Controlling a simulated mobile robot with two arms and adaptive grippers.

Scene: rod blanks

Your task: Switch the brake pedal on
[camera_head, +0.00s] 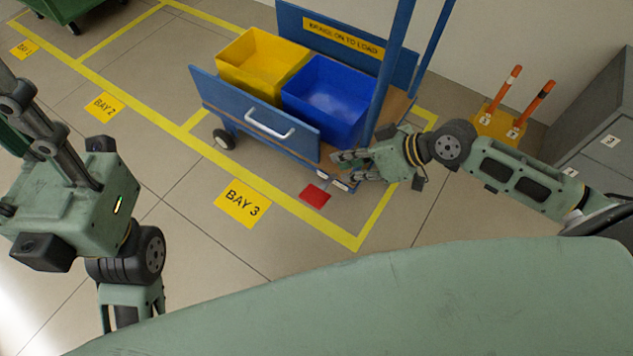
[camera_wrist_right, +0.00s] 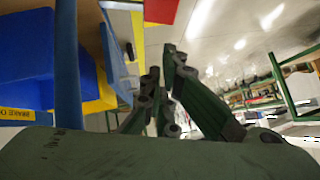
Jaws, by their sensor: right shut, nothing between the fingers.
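The blue trolley (camera_head: 265,130) stands in the bay marked BAY 3. A flat red patch (camera_head: 315,195) shows by its near lower corner; I cannot tell whether it is the brake pedal or a floor marking. A red piece also shows at the top of the right wrist view (camera_wrist_right: 160,11). Small pale plates (camera_head: 340,185) sit on the trolley's low edge beside my right gripper (camera_head: 347,168). That gripper is shut and empty, low at the trolley's near right corner. It partly hides that corner. My left gripper (camera_head: 40,130) is raised at the left, away from the trolley, its fingertips cut off.
The trolley carries a yellow bin (camera_head: 262,62) and a blue bin (camera_head: 325,95); its sign reads about brake and load. Orange posts on a yellow base (camera_head: 498,124) and a grey cabinet (camera_head: 600,150) stand at the right. The floor before BAY 3 is clear.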

